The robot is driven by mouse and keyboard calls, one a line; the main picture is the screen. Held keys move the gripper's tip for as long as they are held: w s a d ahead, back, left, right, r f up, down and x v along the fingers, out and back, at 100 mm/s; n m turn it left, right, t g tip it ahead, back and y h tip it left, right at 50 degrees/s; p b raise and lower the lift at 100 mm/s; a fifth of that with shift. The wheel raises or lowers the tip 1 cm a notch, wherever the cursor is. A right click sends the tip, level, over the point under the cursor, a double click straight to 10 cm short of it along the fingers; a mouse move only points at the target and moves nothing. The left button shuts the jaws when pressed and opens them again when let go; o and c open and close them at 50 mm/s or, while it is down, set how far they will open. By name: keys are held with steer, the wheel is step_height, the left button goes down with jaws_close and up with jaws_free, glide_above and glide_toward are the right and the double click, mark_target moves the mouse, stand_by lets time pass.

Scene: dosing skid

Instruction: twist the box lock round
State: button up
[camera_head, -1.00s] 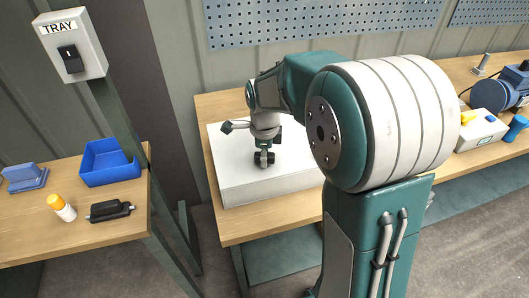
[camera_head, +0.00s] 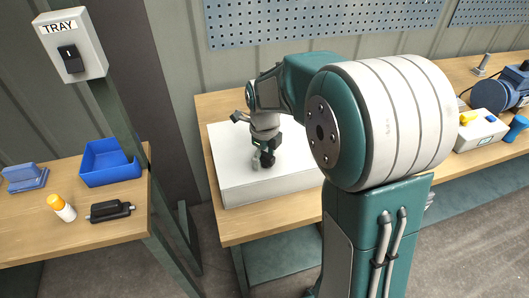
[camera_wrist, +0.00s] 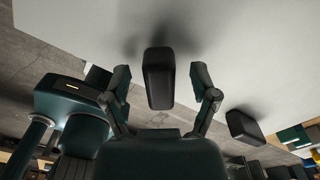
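The white box (camera_head: 230,180) lies on the wooden bench, with my gripper (camera_head: 262,161) low over its top. In the wrist view, a dark rounded handle (camera_wrist: 158,78) stands out from the white face between my two fingers. I take it for the box lock. My gripper (camera_wrist: 160,76) is open around it, with a visible gap on each side and no finger clearly touching. A second dark block (camera_wrist: 244,128) is on the white face to the right, outside the fingers. In the head view, my gripper mostly hides the handle.
A side table at left holds a blue tray (camera_head: 108,163), an orange-capped bottle (camera_head: 62,208) and a black part (camera_head: 110,211). A post carries a "TRAY" switch box (camera_head: 70,48). A pale device (camera_head: 480,131) is on the bench at right. A pegboard (camera_head: 310,22) is behind.

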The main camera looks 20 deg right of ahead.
steer(key=shift+r, duration=0.15)
steer(key=shift+r, duration=3.4)
steer(key=shift+c, duration=0.3)
